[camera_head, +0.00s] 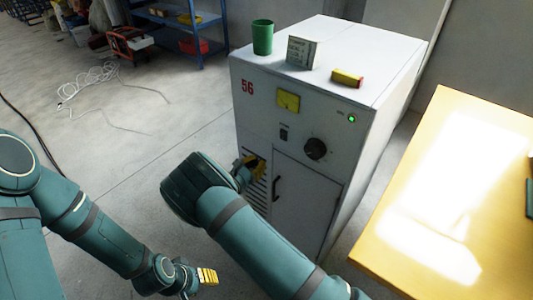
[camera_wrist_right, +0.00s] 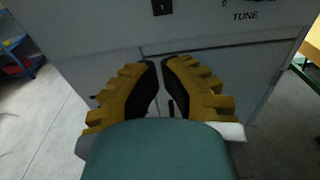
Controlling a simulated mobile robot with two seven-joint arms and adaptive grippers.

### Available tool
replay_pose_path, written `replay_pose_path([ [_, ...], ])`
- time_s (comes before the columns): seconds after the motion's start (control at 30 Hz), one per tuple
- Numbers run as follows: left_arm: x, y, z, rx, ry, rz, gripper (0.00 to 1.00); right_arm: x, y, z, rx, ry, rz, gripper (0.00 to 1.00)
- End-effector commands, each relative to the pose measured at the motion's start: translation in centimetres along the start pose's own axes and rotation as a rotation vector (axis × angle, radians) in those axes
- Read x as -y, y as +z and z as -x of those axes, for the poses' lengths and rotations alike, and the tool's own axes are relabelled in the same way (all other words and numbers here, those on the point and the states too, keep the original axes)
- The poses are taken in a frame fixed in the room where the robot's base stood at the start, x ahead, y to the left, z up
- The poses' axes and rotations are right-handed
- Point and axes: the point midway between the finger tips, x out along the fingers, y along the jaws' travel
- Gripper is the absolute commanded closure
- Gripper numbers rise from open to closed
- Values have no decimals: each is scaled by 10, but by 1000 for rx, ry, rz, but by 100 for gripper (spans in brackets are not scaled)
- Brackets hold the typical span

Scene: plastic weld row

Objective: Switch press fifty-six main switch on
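The press cabinet (camera_head: 262,110) is white, with a red 56 at its upper left. A small black switch (camera_head: 284,134) sits on its front below a yellow meter; its position is too small to tell. The switch also shows at the top edge of the right wrist view (camera_wrist_right: 162,7), partly cut off. My right gripper (camera_head: 256,166) is in front of the louvres, below and left of the switch. In the wrist view its yellow fingers (camera_wrist_right: 161,64) nearly meet, with nothing between them. My left gripper (camera_head: 209,276) is low over the floor, its finger gap unclear.
A green lamp (camera_head: 352,118) glows on the panel, above a black knob (camera_head: 316,149). A dark door handle (camera_head: 276,188) stands out near my right gripper. A green cup (camera_head: 262,38), a card (camera_head: 302,52) and a yellow-red block (camera_head: 347,78) are on top. A yellow table (camera_head: 415,200) stands right.

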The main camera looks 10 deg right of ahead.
Motion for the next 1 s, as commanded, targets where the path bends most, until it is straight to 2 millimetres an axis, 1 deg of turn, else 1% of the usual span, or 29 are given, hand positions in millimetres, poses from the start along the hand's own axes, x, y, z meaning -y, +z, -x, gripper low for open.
replay_pose_path([
  [0.03,0,0,1,0,0,1,53,-1,-1,8,-1,3,1,100],
  [0.1,0,0,1,0,-1,1,53,0,-3,15,-2,2,1,100],
  [0.23,0,0,1,-1,-1,2,53,0,-4,22,0,0,2,100],
  [0.8,0,0,1,-1,-1,2,53,1,-6,23,-6,-3,0,100],
  [0.87,0,0,1,-1,-1,2,53,7,-10,21,-28,-19,-3,100],
  [0.93,0,0,1,-1,-1,2,53,21,-22,16,-87,-61,-13,100],
  [0.97,0,0,1,-1,-1,2,53,31,-30,14,-126,-88,-20,100],
  [1.0,0,0,1,-1,-1,2,53,46,-43,11,-189,-133,-35,100],
])
